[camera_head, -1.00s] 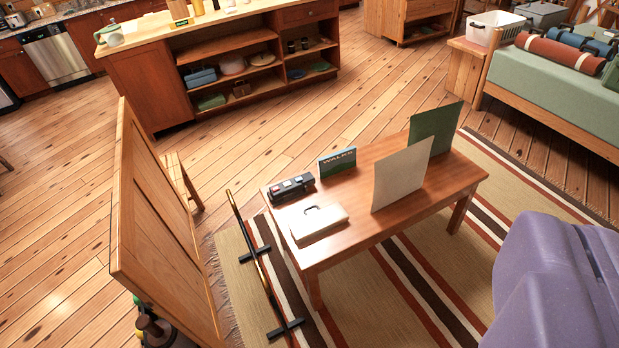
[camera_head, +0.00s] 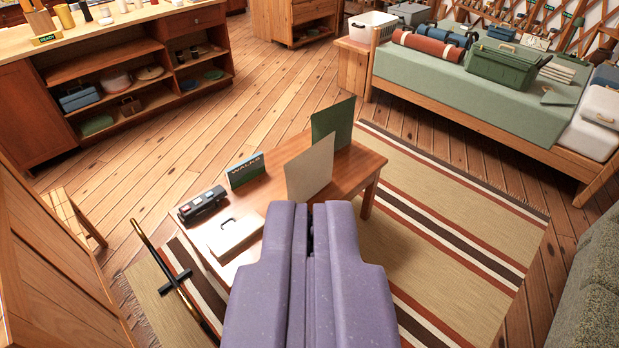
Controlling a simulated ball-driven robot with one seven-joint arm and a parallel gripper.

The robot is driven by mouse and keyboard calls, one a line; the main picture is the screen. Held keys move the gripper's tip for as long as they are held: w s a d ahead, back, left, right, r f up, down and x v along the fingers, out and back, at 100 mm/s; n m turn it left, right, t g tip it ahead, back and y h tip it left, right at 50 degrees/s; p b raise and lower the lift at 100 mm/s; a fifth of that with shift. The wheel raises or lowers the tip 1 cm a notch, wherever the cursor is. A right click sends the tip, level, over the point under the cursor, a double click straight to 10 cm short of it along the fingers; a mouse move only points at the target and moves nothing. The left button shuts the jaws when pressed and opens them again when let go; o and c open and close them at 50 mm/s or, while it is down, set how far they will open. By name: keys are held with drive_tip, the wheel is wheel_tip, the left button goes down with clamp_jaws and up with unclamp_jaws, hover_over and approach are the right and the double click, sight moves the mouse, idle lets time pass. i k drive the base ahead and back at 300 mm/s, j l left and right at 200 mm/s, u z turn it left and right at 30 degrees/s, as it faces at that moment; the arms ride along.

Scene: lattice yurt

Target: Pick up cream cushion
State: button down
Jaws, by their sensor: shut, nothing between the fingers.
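I cannot make out a cream cushion for certain in this view. A flat cream panel (camera_head: 310,168) stands upright on the low wooden table (camera_head: 357,168), but it looks like a thin board rather than a cushion. My purple gripper (camera_head: 311,212) fills the bottom middle, its two fingers closed together with nothing between them. It covers the near part of the table from my view.
A dark green panel (camera_head: 333,122), a book (camera_head: 245,170), a dark device (camera_head: 201,204) and a white case (camera_head: 236,235) share the table. A bed (camera_head: 440,75) carries a green toolbox (camera_head: 502,65). A grey-green sofa (camera_head: 592,285) is at right. The striped rug (camera_head: 450,215) has clear room.

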sight(308, 173)
drive_tip(key=i+l+u, duration=0.15)
drive_tip(key=i, duration=0.45)
drive_tip(key=i+l+u, duration=0.2)
drive_tip(key=i, duration=0.4)
drive_tip(key=i+l+u, duration=0.15)
drive_tip(key=i, duration=0.4)
drive_tip(key=i+l+u, duration=0.15)
drive_tip(key=i+l, duration=0.35)
drive_tip(key=i+l+u, duration=0.15)
drive_tip(key=i+l, duration=0.25)
drive_tip(key=i, duration=0.2)
